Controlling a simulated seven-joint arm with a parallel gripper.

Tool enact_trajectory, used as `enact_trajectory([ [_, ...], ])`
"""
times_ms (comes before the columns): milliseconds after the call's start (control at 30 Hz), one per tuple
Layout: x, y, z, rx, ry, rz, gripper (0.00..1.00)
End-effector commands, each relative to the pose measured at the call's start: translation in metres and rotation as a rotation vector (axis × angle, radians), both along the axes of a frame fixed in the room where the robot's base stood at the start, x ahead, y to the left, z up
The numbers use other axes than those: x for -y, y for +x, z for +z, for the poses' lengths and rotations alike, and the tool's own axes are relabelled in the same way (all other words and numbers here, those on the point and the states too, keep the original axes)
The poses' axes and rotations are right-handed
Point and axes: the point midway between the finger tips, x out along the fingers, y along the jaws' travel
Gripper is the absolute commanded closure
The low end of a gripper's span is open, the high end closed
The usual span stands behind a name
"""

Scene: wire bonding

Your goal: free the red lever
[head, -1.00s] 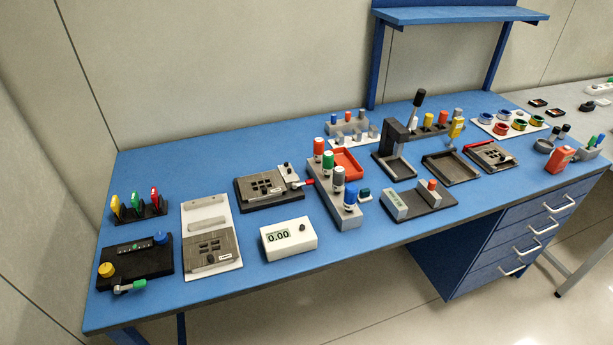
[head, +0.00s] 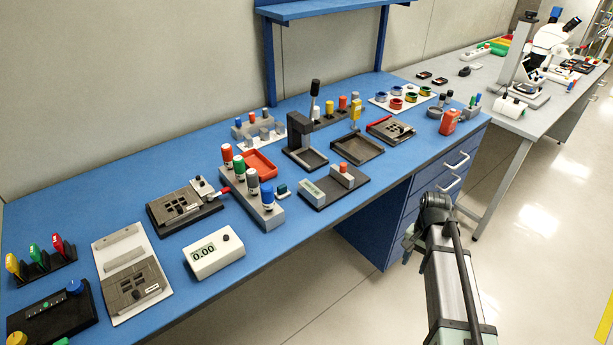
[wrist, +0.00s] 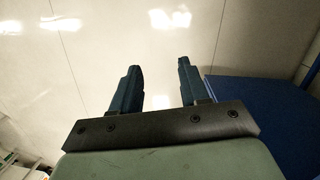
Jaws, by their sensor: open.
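A red lever (head: 217,193) sticks out from the right side of a dark work-holder fixture (head: 161,212) on the blue bench. A grey plate with dark square windows lies in that fixture, and a small grey block with a black knob (head: 196,181) stands by the lever. The lever's inner end is too small to make out. In the wrist view, my gripper (wrist: 160,65) is open and empty above the pale floor, away from the lever. The head view shows part of my arm at the lower right, but not clearly my fingers.
A grey block with coloured pegs (head: 260,214) stands close right of the lever. A white meter (head: 214,254) sits in front, and a red tray (head: 263,164) behind. Another fixture with a red bar (head: 379,121) is farther right. Blue drawers (head: 425,212) stand beneath the bench.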

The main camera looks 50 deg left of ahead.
Motion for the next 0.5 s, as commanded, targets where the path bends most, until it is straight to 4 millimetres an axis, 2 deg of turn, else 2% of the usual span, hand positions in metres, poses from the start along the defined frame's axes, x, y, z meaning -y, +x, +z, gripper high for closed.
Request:
enact_trajectory([
  [33, -0.021, -0.001, 0.019, 0.013, 0.008, 0.01, 0.55],
  [267, -0.1, -0.023, 0.101, 0.063, 0.04, 0.037, 0.55],
  [367, -0.137, -0.041, 0.138, 0.087, 0.052, 0.047, 0.55],
  [500, -0.189, -0.074, 0.191, 0.127, 0.064, 0.053, 0.55],
])
